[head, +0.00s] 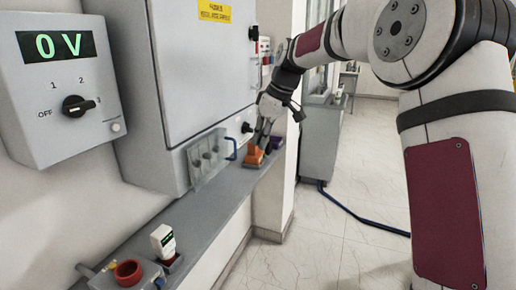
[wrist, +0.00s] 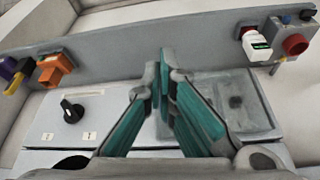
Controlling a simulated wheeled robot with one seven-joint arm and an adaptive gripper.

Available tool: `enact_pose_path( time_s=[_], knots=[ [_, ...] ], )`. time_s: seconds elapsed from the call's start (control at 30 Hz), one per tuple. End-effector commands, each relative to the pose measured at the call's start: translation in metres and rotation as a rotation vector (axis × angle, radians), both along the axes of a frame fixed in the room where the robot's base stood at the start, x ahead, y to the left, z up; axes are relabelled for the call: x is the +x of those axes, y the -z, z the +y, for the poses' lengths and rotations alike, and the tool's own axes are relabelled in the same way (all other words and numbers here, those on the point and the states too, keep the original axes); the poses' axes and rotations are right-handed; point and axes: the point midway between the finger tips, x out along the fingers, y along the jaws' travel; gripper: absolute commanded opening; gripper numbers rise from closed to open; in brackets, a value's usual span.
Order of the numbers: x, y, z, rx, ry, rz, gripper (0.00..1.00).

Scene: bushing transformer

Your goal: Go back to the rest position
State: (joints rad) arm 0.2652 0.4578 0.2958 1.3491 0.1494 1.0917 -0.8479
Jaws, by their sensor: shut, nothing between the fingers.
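My gripper (head: 264,134) is at the far end of my arm, close to the grey cabinet's front and just above the shelf by the orange block. In the wrist view its fingers (wrist: 163,72) are together with nothing between them. They point towards the shelf edge, between the orange block on the left and the white device on the right. The arm reaches out from the right side of the head view. No object is held.
A grey shelf (head: 214,205) carries an orange block (head: 253,157), a purple block (head: 276,142), a white device (head: 163,240) and a red round part (head: 128,271). A clear cover (head: 208,158) juts from the cabinet (head: 200,90). A panel (head: 62,85) reads 0 V. Floor (head: 340,245) at right has a blue cable.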

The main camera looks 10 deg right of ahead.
Motion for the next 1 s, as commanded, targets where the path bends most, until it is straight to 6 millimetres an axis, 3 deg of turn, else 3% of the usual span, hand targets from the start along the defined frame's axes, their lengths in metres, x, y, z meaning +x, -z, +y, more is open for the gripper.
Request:
enact_pose_path(
  time_s=[0.3,0.57,0.67,1.0],
  knots=[
    [-0.012,-0.045,-0.011,0.000,-0.001,-0.001,0.00],
    [-0.029,-0.062,-0.011,-0.012,0.017,0.004,0.00],
    [-0.054,-0.069,-0.005,-0.035,0.061,0.009,0.00],
    [-0.192,-0.076,-0.002,-0.104,0.334,0.009,0.00]
  ],
)
